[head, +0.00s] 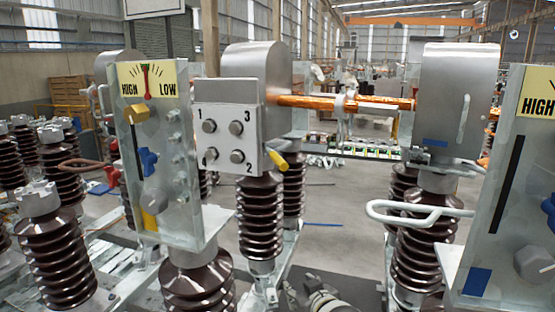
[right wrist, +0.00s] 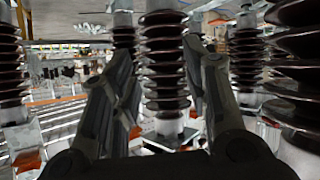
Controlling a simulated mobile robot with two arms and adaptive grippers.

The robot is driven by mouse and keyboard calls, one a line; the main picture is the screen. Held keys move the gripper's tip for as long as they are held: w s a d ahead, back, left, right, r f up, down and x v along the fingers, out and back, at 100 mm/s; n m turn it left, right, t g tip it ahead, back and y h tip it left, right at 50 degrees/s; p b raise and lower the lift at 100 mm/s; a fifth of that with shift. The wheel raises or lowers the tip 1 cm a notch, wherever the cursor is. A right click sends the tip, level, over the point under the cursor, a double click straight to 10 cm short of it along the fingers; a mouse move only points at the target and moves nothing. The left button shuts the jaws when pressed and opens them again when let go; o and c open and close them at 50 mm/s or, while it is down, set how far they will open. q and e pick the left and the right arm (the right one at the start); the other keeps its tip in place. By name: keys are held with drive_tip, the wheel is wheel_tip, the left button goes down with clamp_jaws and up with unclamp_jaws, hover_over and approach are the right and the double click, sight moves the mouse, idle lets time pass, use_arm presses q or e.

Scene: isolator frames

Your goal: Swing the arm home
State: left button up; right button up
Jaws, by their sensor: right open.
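The copper-coloured arm (head: 310,102) lies roughly level in the head view, running from the left grey housing (head: 262,75) to the right grey housing (head: 457,95). A pale clamp sits around its middle. Its right end reaches the right housing's left edge; I cannot tell whether it is seated there. My right gripper (head: 325,300) is low at the bottom centre of the head view, below the arm and apart from it. In the right wrist view my right gripper (right wrist: 160,75) is open and empty, with a brown ribbed insulator (right wrist: 165,62) beyond its fingers. My left gripper is not in view.
A HIGH/LOW panel (head: 165,190) with coloured knobs stands left; another (head: 510,190) stands right. A bolted plate (head: 226,125) with a yellow lever (head: 277,160) fronts the left housing. A white loop handle (head: 415,212) juts out at right. Brown insulators crowd the lower area.

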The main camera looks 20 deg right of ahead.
drive_tip(key=w+r+t, duration=0.3)
drive_tip(key=w+r, duration=0.1)
drive_tip(key=r, duration=1)
drive_tip(key=t+p, duration=0.1)
drive_tip(key=t, duration=0.2)
approach(280, 160)
drive_tip(key=w, duration=0.7)
drive_tip(key=w+f, duration=0.1)
drive_tip(key=w, duration=0.3)
drive_tip(key=shift+d, duration=0.2)
clamp_jaws()
